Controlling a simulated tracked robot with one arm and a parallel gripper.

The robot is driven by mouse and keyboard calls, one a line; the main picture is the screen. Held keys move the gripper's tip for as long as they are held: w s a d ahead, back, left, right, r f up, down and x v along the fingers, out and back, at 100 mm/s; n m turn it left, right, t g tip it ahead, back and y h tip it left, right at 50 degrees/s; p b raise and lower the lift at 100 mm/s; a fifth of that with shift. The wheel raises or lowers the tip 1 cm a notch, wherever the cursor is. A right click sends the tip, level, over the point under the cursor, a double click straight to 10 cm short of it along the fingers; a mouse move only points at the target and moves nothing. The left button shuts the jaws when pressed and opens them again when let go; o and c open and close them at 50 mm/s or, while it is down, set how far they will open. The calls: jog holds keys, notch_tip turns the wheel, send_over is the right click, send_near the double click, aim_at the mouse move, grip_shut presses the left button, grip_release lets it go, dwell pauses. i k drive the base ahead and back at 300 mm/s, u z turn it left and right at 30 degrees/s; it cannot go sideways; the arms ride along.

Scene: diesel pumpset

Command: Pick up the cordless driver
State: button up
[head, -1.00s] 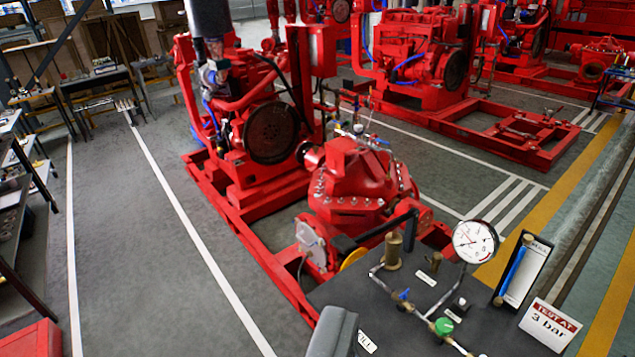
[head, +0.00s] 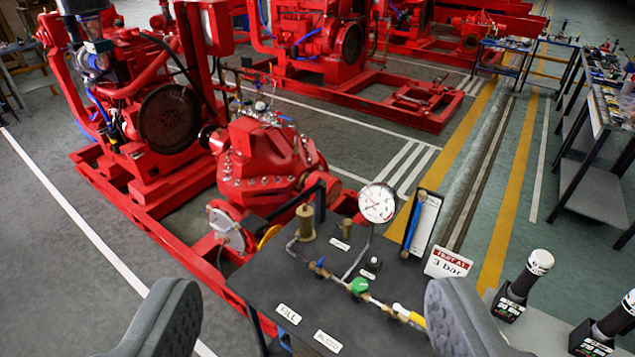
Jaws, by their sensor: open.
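Two black handled tools with pale round ends stand at the lower right of the head view. One tool (head: 518,288) stands on a grey surface, and the other (head: 605,325) is cut by the right picture edge. They look like cordless drivers on block-shaped bases with printed labels, but I cannot tell which one is the task's driver. My gripper (head: 315,305) shows as two grey fingers spread wide at the bottom. It is open, with nothing between the fingers, and both tools are to its right.
A dark test bench (head: 265,268) with a pressure gauge (head: 378,203), valves and a "3 bar" sign (head: 447,263) lies ahead. A red pumpset (head: 265,165) stands behind it. Shelved tables (head: 595,185) line the right. Floor is open at left and between bench and tables.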

aim_at(606, 329)
jog(key=z, duration=1.55)
jog(key=k, duration=0.35)
jog(key=z, duration=0.4)
jog(key=i, duration=1.45)
jog(key=z, duration=0.3)
